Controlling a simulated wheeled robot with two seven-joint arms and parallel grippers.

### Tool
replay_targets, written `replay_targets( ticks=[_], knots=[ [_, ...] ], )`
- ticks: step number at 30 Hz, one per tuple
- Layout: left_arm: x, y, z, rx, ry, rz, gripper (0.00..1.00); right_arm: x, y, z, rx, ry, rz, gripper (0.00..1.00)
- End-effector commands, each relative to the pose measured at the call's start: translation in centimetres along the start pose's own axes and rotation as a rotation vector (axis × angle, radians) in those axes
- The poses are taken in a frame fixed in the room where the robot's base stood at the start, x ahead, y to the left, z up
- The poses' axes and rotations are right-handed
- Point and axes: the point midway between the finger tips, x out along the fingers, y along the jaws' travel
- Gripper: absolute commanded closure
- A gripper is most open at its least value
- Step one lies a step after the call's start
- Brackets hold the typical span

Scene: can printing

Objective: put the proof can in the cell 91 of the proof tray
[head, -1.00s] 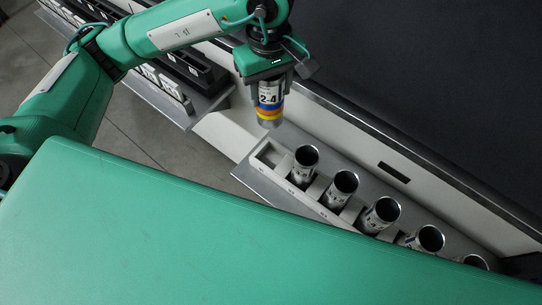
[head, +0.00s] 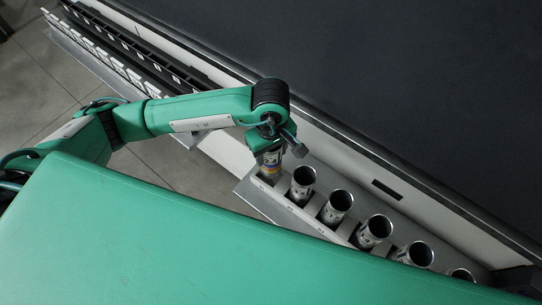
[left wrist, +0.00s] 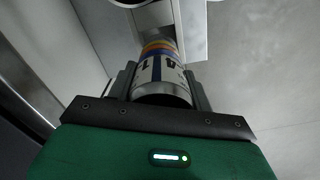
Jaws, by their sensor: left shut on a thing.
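The proof can (head: 270,168) is a silver can with a white label and yellow, orange and blue bands near its lower end. My left gripper (head: 271,156) is shut around it, at the left end of the proof tray (head: 299,214). The can is low over or in the end cell there; whether it touches the cell floor is hidden. In the left wrist view the can (left wrist: 161,75) sits between both fingers, its banded end pointing away toward a pale tray part (left wrist: 187,35). My right gripper is not in view.
Several open silver cans stand in the tray to the right, the nearest (head: 303,183) close beside my gripper. A dark rack (head: 135,52) with white pieces lies at the upper left. A dark wide surface (head: 400,80) lies behind the tray.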

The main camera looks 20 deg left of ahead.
Motion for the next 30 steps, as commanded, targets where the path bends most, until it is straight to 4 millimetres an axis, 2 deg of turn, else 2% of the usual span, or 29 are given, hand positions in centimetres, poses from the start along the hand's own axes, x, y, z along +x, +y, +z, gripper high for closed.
replay_targets(
  ticks=[12, 24, 25, 27, 30],
  knots=[
    [4.5, 0.0, 0.0, 0.001, 0.000, 0.000, 0.70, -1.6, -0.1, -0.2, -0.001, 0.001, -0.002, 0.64],
    [5.1, 0.0, 0.0, 0.001, 0.001, 0.002, 0.70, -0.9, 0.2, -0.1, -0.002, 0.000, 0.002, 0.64],
    [4.9, 0.0, 0.0, 0.001, 0.001, 0.001, 0.43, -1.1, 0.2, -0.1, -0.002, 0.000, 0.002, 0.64],
    [4.9, 0.0, 0.0, 0.001, 0.001, 0.001, 0.29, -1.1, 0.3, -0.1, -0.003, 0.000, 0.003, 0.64],
    [4.9, 0.0, 0.0, 0.001, 0.001, 0.001, 0.27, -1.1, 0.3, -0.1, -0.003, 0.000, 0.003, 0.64]
  ],
)
